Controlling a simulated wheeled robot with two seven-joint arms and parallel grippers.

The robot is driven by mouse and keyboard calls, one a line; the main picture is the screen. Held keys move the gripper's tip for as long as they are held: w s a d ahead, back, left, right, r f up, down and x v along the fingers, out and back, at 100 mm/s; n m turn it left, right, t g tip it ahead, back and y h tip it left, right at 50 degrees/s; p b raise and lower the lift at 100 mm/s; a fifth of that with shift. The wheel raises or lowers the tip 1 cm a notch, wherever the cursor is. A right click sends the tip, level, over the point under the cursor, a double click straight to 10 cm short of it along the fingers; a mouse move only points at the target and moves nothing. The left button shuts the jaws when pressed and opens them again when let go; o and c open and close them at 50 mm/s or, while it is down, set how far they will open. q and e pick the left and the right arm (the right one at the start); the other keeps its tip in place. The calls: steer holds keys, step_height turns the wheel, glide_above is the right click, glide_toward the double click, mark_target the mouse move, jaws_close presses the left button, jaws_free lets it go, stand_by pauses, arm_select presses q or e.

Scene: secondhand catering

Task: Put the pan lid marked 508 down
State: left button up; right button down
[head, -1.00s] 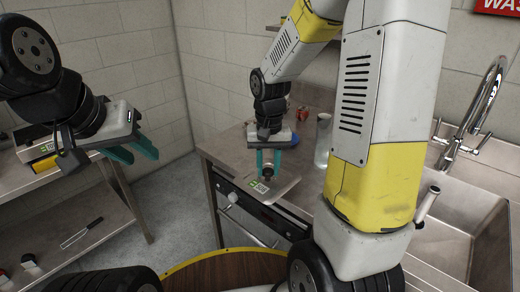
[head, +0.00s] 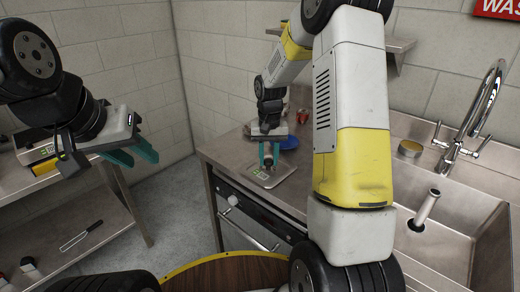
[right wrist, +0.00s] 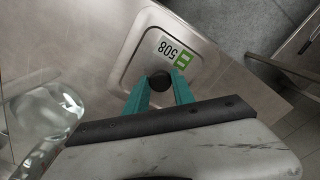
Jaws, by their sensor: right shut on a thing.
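The pan lid (head: 285,172) is a rectangular grey metal lid with a black knob and a green-and-white label. In the right wrist view the lid (right wrist: 141,50) shows the label reading 508. My right gripper (head: 268,162) has its teal fingers on either side of the black knob (right wrist: 160,82) and is shut on it. The lid is level over the metal counter (head: 232,150) near its front left corner; I cannot tell whether it touches. My left gripper (head: 142,155) is open and empty, off to the left near the shelving.
A blue round thing (head: 288,142) and a red can (head: 302,116) stand behind the lid. A clear glass jar (right wrist: 45,112) is beside my right gripper. A sink (head: 440,235) with a tap (head: 478,110) and a small tin (head: 410,148) are to the right. An appliance front (head: 250,215) is below.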

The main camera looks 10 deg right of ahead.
steer(key=c, duration=1.1)
jaws_free()
steer(key=shift+f, duration=0.15)
steer(key=shift+o, duration=0.2)
